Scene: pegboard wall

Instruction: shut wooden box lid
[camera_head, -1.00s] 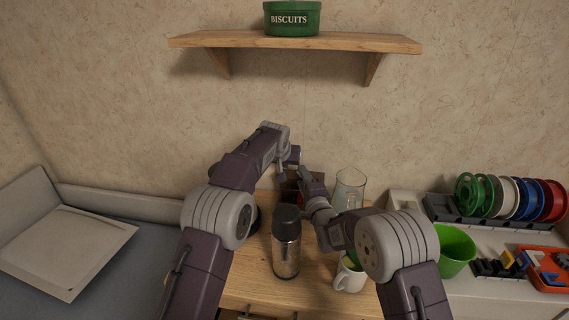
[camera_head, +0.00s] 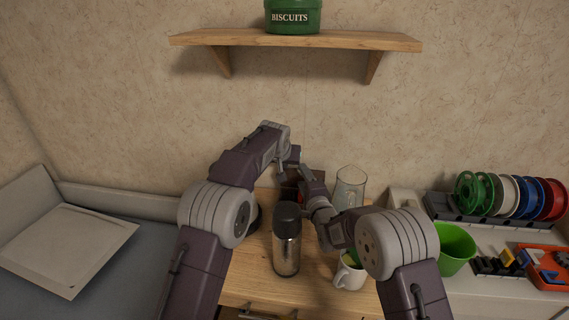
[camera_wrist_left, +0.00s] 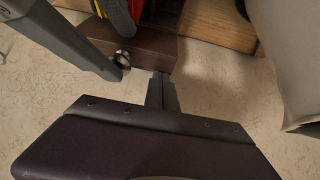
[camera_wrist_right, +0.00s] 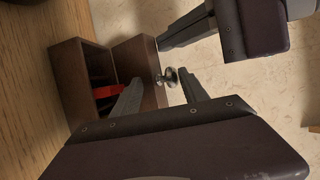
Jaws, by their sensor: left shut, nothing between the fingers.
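The dark brown wooden box (camera_wrist_right: 68,72) has its lid (camera_wrist_right: 135,58) standing open, with a round metal knob (camera_wrist_right: 168,77) on the lid. Red shows inside the box. In the left wrist view the brown wood (camera_wrist_left: 150,48) and red and yellow items appear at the top. In the head view my arms mostly hide the box (camera_head: 289,191). My right gripper (camera_wrist_right: 160,76) is open, its fingertips on either side of the knob in the picture; contact is unclear. My left gripper (camera_wrist_left: 160,84) is shut and empty, just beside the lid and close to the right gripper.
A steel flask (camera_head: 286,245) with a black top stands in front of the box. A white mug (camera_head: 349,275) and a glass jug (camera_head: 349,187) stand to the right on the wooden top. A shelf (camera_head: 295,41) with a green biscuit tin (camera_head: 292,17) is above.

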